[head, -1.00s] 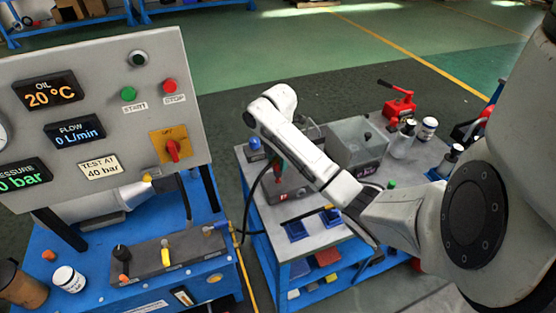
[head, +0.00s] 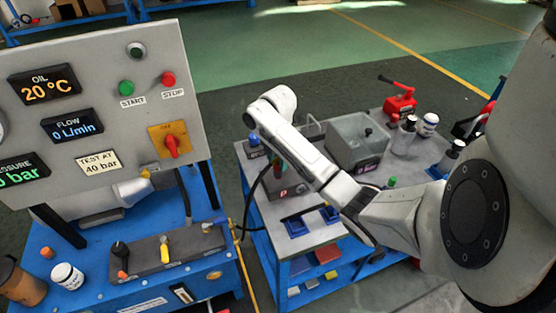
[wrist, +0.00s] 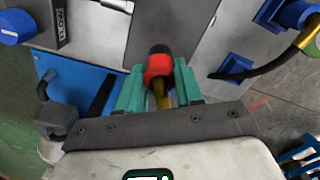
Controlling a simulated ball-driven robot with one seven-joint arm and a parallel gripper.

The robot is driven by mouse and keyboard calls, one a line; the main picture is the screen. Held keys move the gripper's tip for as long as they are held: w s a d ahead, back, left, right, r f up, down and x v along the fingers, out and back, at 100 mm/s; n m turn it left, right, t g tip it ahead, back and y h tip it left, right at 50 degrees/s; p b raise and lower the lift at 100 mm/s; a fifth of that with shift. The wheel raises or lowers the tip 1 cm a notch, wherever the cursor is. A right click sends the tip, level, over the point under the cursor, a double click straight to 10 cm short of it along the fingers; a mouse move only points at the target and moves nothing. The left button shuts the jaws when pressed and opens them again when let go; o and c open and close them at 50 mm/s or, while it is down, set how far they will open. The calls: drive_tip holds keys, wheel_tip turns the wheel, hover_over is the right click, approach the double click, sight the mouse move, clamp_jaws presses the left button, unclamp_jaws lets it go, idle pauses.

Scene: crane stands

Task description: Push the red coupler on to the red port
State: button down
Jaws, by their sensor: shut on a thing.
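In the wrist view, the red coupler (wrist: 158,68) sits between the teal fingers of my gripper (wrist: 158,90), which is shut on it. A dark round end shows just beyond the red collar, and a brass-coloured part shows below it. In the head view, my gripper (head: 276,162) is at the back left of the right-hand bench, beside the grey block there, largely behind my arm. I cannot pick out the red port, and I cannot tell whether the coupler touches it.
A blue knob (wrist: 15,27) and a FLOW label show in the wrist view. On the right-hand bench stand a grey tank (head: 357,145), a red hand pump (head: 400,105) and several bottles. The test panel (head: 110,55) stands left. A black hose (head: 249,195) hangs near my gripper.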

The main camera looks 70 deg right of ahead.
drive_tip(key=shift+f, duration=0.35)
drive_tip(key=c, duration=0.7)
unclamp_jaws()
drive_tip(key=shift+o, duration=0.2)
drive_tip(key=shift+r, duration=0.1)
wheel_tip(320, 180, up, 5)
drive_tip(key=p, duration=0.4)
